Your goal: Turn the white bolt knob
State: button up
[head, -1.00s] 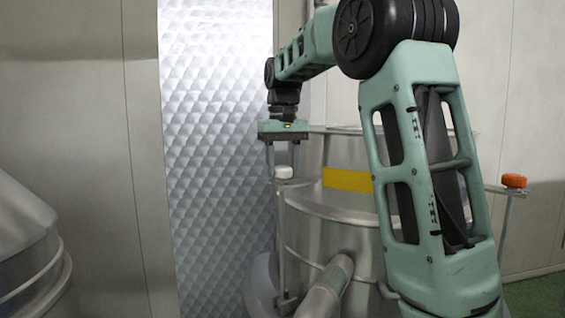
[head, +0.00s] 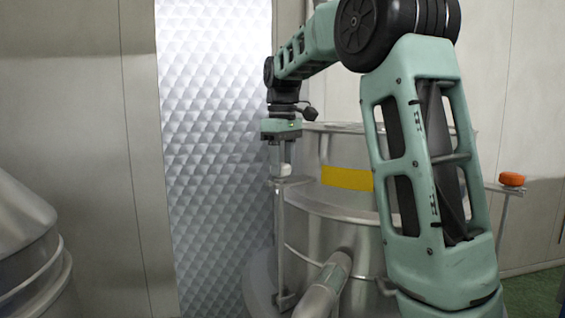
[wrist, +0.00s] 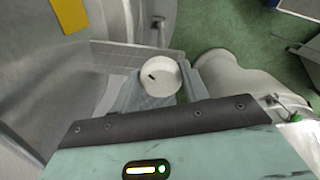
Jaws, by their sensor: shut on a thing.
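The white bolt knob (head: 282,169) sits at the top of an upright metal bolt rod on the left side of the steel vessel (head: 350,222). My gripper (head: 281,160) points down over the knob and is shut on it. In the wrist view the round white knob (wrist: 160,77) lies between the two fingers of my gripper (wrist: 157,82), with a small dark mark on its top. The fingers hide part of the knob's sides in the head view.
An orange knob (head: 511,179) stands on another rod at the vessel's right. A yellow label (head: 347,178) is on the vessel. A pipe (head: 325,284) slopes down in front. Another steel vessel (head: 25,250) is at the far left. A quilted metal panel (head: 215,150) stands behind.

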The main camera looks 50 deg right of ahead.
aim_at(282, 164)
jog(key=shift+f, duration=0.2)
jog(key=o, duration=1)
jog(key=shift+r, duration=0.1)
notch_tip(282, 164, up, 17)
jog(key=shift+r+p, duration=0.2)
jog(key=shift+p, duration=0.15)
